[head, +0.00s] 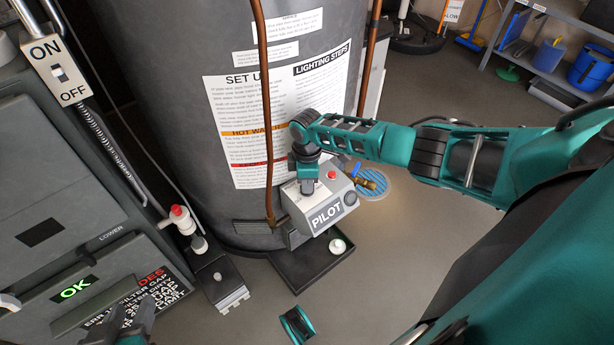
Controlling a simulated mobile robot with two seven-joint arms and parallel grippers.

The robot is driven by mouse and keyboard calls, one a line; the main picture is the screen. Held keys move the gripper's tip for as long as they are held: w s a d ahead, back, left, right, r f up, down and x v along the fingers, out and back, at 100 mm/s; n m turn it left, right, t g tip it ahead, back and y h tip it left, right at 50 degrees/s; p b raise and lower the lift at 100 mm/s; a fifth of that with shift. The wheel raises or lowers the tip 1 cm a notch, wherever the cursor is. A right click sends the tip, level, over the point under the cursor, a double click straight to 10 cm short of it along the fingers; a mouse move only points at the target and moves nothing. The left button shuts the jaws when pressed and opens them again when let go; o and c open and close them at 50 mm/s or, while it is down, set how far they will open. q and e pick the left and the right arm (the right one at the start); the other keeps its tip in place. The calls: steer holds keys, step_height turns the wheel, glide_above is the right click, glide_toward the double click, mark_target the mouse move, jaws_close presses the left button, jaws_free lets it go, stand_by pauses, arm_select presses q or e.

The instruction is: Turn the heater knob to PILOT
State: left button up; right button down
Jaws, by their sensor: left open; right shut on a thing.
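The heater's grey control box (318,207) is at the base of the tall dark tank (180,110). Its sloped front reads PILOT, with a round dark disc beside the word. A red button (331,175) is on its top. My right gripper (309,186) points down onto the top of the box, left of the red button, and is shut on the knob there. The gripper hides the knob, so its setting cannot be read. My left gripper (124,326) is open and empty at the bottom left, partly cut off, in front of the furnace panel.
The furnace (60,190) fills the left side, with an ON/OFF switch (60,73) and a lit OK display (75,289). Copper pipes run down the tank. A brass valve with a blue handle (357,170) is right of the box. The floor at right is largely clear.

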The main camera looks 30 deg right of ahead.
steer(key=shift+m, duration=1)
steer(key=shift+r+m+p, duration=0.1)
steer(key=shift+m+p, duration=0.4)
steer(key=shift+p, duration=0.15)
steer(key=shift+m+p, duration=0.3)
steer(key=shift+m, duration=0.5)
steer(key=c, duration=1)
jaws_free()
